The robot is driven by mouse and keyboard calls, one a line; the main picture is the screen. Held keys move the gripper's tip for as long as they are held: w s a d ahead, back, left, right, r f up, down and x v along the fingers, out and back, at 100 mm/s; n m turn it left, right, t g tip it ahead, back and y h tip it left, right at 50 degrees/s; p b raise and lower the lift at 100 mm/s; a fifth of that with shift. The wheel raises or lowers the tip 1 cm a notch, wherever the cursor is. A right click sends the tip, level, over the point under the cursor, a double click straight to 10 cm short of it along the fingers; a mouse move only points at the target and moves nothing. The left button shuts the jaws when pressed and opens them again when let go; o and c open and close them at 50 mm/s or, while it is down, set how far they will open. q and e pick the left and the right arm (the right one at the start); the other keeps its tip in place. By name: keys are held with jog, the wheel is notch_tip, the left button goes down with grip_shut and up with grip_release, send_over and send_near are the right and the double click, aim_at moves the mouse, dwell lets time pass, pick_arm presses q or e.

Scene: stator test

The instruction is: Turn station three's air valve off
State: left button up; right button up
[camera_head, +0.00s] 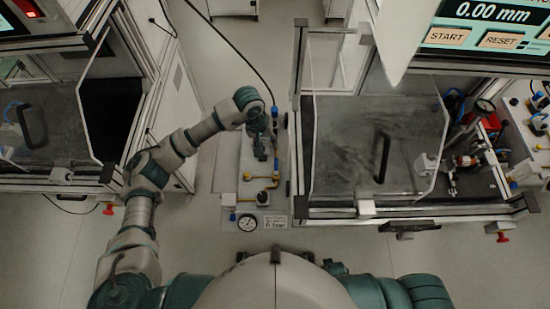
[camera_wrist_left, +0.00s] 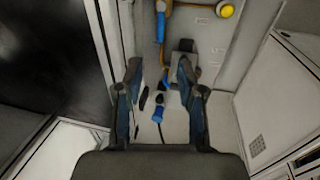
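An air panel (camera_head: 228,190) with brass pipes and a round gauge (camera_head: 247,222) stands between two test stations. In the left wrist view, a blue bar (camera_wrist_left: 161,27), which looks like a valve handle, lies in line with a brass pipe. A blue cylindrical fitting (camera_wrist_left: 157,112) with a dark hose shows lower down. My left gripper (camera_head: 261,146) is over the far part of the panel. In the left wrist view its fingers (camera_wrist_left: 160,66) are apart and hold nothing, with the blue bar beyond the tips. I cannot tell any contact. My right gripper is not in view.
A glass-fronted station (camera_head: 345,150) stands right of the panel, another (camera_head: 60,130) at the left. A yellow knob (camera_wrist_left: 227,11) shows on the panel. A black hose (camera_head: 235,50) runs along the floor beyond it. A further panel (camera_head: 535,115) is at the right edge.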

aim_at(276, 163)
pick_arm(q)
jog(key=d+f, duration=0.1)
jog(key=f, duration=0.8)
jog(key=d+f, duration=0.1)
jog(key=f, duration=0.3)
jog(key=shift+w+d+f, duration=0.2)
jog(key=shift+w+d, duration=0.05)
jog(key=shift+d, duration=0.05)
grip_shut()
